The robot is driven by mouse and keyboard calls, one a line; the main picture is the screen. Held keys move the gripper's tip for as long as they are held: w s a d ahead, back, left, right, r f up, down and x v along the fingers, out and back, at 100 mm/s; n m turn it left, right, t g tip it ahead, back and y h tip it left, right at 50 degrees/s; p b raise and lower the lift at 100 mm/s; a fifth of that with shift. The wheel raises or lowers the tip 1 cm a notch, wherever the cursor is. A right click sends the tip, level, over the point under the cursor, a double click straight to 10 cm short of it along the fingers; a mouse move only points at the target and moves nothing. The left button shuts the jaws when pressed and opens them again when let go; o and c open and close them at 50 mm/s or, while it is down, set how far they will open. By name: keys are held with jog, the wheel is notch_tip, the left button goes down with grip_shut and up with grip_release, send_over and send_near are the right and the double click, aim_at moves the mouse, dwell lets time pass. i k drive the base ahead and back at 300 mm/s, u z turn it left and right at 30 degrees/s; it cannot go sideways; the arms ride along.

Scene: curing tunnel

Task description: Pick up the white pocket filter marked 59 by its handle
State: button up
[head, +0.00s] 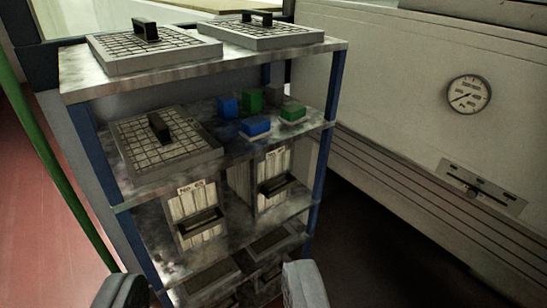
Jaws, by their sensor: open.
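Two white pocket filters stand side by side on a lower shelf of the rack. The left one (197,213) has a dark handle on its front and a label that seems to start with "No 6"; the second digit is unclear. The right one (272,179) also has a dark handle (278,185); its label is too small to read. I cannot tell which, if either, is marked 59. My gripper (212,288) is open and empty at the bottom edge of the view, its fingers wide apart in front of the rack's lower part.
The metal rack (200,68) has blue posts. Flat grid panels with black handles lie on its top (150,48) and on the shelf below (165,142), beside several small coloured blocks (256,126). Dark-framed items fill the bottom shelf. A pale wall with a gauge (468,94) stands at right; a green pole (60,180) at left.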

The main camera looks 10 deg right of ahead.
aim_at(264, 182)
jog(key=z, duration=0.25)
jog(key=i, duration=1.1)
jog(key=z, duration=0.5)
